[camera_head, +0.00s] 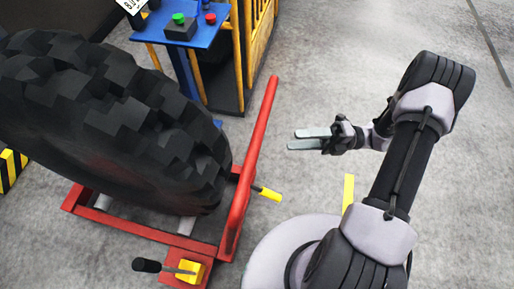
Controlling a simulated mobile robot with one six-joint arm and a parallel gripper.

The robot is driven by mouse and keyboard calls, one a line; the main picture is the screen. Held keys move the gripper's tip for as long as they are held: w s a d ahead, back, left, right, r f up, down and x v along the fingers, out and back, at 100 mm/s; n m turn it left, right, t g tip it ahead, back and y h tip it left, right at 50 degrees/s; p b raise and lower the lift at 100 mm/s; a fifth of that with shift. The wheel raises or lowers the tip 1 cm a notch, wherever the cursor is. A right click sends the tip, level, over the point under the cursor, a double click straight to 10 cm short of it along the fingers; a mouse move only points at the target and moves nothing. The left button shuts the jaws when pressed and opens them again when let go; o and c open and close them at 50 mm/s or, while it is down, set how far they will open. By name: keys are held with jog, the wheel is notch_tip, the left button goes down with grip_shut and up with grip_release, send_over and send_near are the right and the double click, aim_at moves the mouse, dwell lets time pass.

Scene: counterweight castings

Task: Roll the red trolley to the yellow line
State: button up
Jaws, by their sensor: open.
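The red trolley (232,222) stands at the lower left, a low red frame with an upright red bar leaning up and to the right. A large black tyre (120,130) rests in it and hides much of the frame. A yellow line (348,193) shows as a short strip on the floor right of the trolley; my own body covers its lower part. My gripper (291,140) is open and empty, its two grey fingers pointing left toward the red bar, with a gap between them and the bar.
A blue stand (180,27) with a green and a red button is behind the trolley, next to a yellow barrier (262,25). A yellow-and-black striped block (12,168) is at the left edge. A black-handled lever (147,266) sticks out at the trolley's front. Grey floor on the right is clear.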

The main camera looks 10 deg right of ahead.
jog(key=a+r+b, duration=0.2)
jog(key=a+r, duration=0.1)
jog(key=a, duration=1.2)
jog(key=shift+b, duration=0.35)
jog(key=shift+d, duration=0.1)
jog(key=shift+c, duration=0.2)
grip_shut()
jog(key=shift+f, duration=0.1)
